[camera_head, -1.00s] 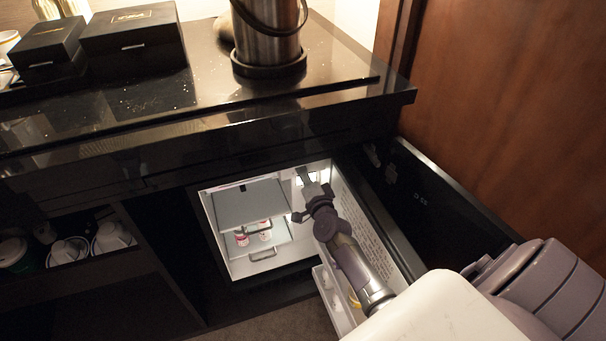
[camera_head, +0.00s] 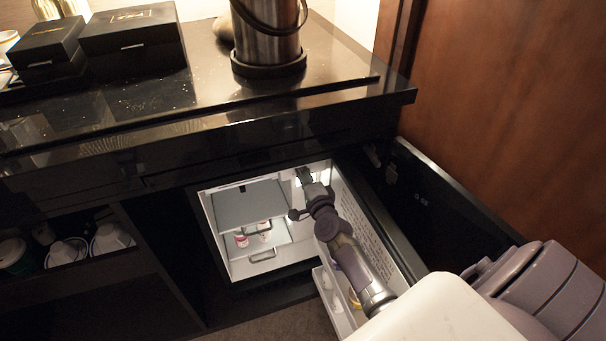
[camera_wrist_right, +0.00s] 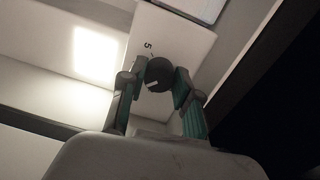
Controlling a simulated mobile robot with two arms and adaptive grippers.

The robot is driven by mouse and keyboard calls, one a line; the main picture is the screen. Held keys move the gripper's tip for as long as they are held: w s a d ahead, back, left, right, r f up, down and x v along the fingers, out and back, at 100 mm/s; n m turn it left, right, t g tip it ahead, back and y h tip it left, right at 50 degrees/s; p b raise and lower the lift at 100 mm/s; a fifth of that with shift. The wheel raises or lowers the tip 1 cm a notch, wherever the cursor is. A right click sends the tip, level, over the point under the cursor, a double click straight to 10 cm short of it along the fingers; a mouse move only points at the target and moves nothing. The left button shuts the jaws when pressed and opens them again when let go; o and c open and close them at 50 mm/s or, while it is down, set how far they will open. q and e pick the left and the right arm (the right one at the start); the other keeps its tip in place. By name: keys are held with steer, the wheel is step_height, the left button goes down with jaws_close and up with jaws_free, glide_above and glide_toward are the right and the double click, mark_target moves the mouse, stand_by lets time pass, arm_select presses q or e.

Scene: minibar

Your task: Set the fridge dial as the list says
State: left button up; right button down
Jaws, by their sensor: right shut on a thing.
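The fridge (camera_head: 213,237) stands open under the counter, its inside lit. My right gripper (camera_head: 304,176) reaches into its upper right corner. In the right wrist view the dial (camera_wrist_right: 159,71) is a dark round knob with a pale mark on a white plate (camera_wrist_right: 187,44). A "5" is printed beside it. My right gripper (camera_wrist_right: 157,80) has its two green-padded fingers closed on either side of the dial. The fingers hide part of the scale. The inside of the fridge door (camera_head: 366,222) carries printed lines too small to read. My left gripper is out of view.
The open fridge door with its shelf (camera_head: 328,292) stands close along my right arm. A dark cabinet door (camera_head: 440,195) is open to the right. Small bottles (camera_head: 242,240) stand inside the fridge. A steel ice bucket (camera_head: 265,45) is on the counter.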

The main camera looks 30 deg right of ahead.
steer(key=c, duration=0.9)
jaws_free()
steer(key=shift+o, duration=0.4)
